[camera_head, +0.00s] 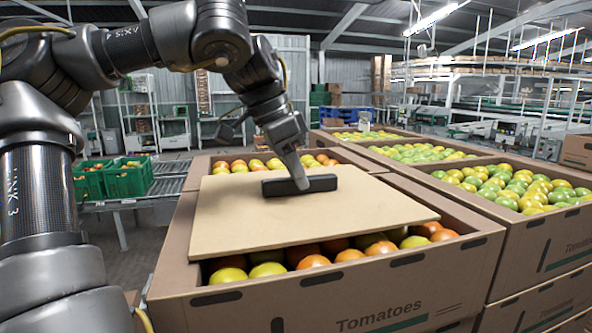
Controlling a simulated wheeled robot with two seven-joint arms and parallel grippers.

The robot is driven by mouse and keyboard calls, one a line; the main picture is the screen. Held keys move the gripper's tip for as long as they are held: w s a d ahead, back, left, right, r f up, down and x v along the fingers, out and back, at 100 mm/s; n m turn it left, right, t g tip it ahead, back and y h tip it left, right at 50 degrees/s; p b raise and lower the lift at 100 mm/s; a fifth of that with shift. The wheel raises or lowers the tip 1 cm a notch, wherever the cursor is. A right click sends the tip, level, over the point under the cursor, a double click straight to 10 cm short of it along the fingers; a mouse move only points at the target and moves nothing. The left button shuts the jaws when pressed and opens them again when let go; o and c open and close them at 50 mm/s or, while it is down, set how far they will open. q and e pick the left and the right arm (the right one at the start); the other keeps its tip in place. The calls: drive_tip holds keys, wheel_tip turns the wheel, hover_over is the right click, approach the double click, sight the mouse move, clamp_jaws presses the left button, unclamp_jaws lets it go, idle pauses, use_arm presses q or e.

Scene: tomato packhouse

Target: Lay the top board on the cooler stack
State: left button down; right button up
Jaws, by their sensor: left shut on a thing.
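The top board (245,215) is a flat tan sheet with a black bar-shaped handle (325,184) on its upper face. My left gripper (297,178) comes down from above and is shut on the handle. The board lies over the open top of the front tomato carton (345,293), turned a little relative to it. Red, orange and yellow-green tomatoes show at its near and far edges. I cannot tell whether the board rests on the carton or hangs just above it. My right gripper is out of view.
More open cartons of green and yellow tomatoes (520,188) stand close on the right, some stacked. Green crates (125,177) sit on a roller conveyor (170,181) at left. Shelving and packing lines stand further back.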

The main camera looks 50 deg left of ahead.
use_arm(q)
drive_tip(key=shift+w+a+f, duration=0.1)
drive_tip(key=shift+a+f, duration=0.1)
drive_tip(key=c, duration=1.3)
unclamp_jaws()
drive_tip(key=shift+d+r, duration=0.1)
drive_tip(key=shift+d, duration=0.15)
drive_tip(key=shift+a, duration=0.15)
drive_tip(key=shift+r, duration=0.15)
drive_tip(key=p+v, duration=0.1)
drive_tip(key=v, duration=1)
drive_tip(key=shift+s+r+p, duration=0.25)
drive_tip(key=shift+p, duration=0.05)
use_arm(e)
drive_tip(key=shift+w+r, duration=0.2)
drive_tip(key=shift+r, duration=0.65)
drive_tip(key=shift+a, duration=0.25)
